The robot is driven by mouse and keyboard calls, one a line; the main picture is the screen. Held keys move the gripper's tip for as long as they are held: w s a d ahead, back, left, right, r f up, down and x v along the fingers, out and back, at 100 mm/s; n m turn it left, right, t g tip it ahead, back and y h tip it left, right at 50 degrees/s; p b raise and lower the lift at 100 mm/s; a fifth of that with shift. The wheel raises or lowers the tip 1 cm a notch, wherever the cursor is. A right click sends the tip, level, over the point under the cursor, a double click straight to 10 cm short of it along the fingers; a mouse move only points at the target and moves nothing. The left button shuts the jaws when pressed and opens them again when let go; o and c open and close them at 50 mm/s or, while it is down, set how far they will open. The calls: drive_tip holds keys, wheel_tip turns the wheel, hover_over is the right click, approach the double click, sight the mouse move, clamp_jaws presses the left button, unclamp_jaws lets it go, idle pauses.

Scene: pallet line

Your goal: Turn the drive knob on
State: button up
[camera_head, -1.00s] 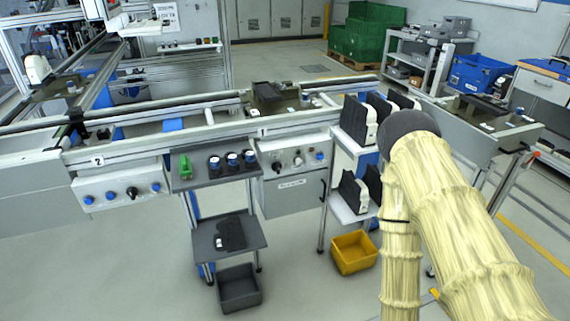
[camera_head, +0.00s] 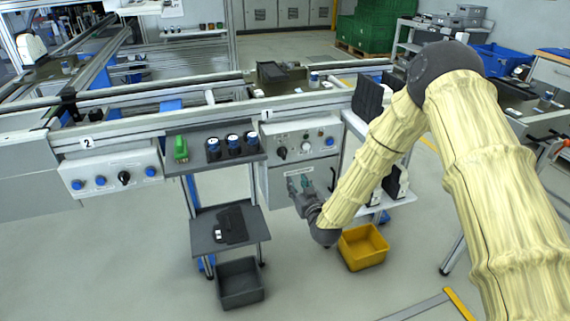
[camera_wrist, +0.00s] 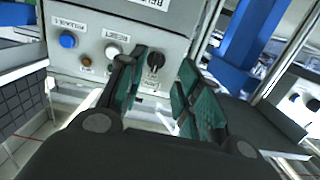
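The control panel (camera_head: 300,137) on the right carries a black knob (camera_head: 282,152), which I take to be the drive knob. In the wrist view the black knob (camera_wrist: 155,61) appears beyond and between my fingertips, with a gap to both. My gripper (camera_head: 300,182) is open and empty in front of the cabinet, just below the panel. In the wrist view my gripper (camera_wrist: 163,66) shows two green-padded fingers spread apart. The knob's own label is not readable.
A white button (camera_wrist: 113,51) and a blue button (camera_wrist: 68,40) sit beside the knob. Another panel (camera_head: 112,180) at left has a similar knob (camera_head: 124,177). A shelf (camera_head: 218,152) with a green item stands between. A yellow bin (camera_head: 363,247) lies on the floor below my arm.

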sight(284, 155)
drive_tip(key=shift+t, duration=0.5)
drive_tip(key=r+x, duration=0.1)
drive_tip(key=x, duration=0.3)
drive_tip(key=r+x, duration=0.1)
drive_tip(key=x, duration=0.8)
drive_tip(key=shift+s+a+r, duration=0.1)
drive_tip(key=shift+a+r, duration=0.05)
drive_tip(key=shift+r, duration=0.25)
clamp_jaws()
